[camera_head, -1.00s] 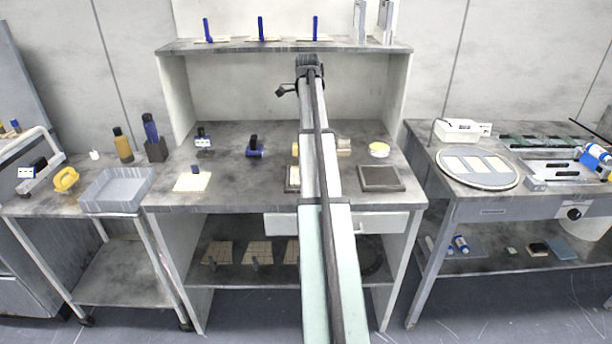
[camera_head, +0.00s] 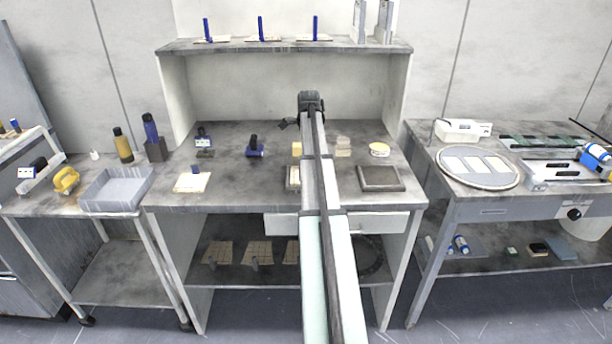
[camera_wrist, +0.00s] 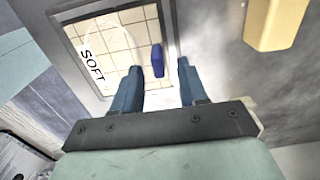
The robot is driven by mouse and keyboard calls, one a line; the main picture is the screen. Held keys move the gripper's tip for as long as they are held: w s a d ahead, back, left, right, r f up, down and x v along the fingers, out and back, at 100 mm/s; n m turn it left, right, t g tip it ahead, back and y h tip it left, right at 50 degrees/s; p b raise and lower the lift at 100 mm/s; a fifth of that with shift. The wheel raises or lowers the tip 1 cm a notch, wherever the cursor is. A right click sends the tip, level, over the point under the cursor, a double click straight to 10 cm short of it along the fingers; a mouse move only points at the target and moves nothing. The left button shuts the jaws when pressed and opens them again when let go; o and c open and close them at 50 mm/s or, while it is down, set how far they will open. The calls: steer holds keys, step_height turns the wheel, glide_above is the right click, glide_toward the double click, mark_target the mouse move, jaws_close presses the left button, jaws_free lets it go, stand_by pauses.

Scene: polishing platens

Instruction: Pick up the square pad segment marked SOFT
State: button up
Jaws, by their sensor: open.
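The square pad segment marked SOFT (camera_wrist: 110,50) lies in a grey-edged square tray (camera_wrist: 60,22) in the wrist view. It is cream with a tile-like grid, black lettering on its left side and a blue upright handle (camera_wrist: 157,60). My gripper (camera_wrist: 158,70) is open. Its two blue-grey fingers point toward the pad, and the handle shows between their tips, apart from both. How far the fingers are above the handle is hard to tell. In the head view my arm mostly covers the tray, and the gripper's fingers cannot be made out.
A pale yellow block (camera_wrist: 275,22) stands right of the tray in the wrist view. In the head view, a dark square tray (camera_head: 380,179) and a round yellow-topped item (camera_head: 379,149) are right of my arm. Blue-handled items (camera_head: 254,148) stand to the left.

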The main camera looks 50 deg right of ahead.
steer(key=shift+f, duration=0.7)
jaws_close()
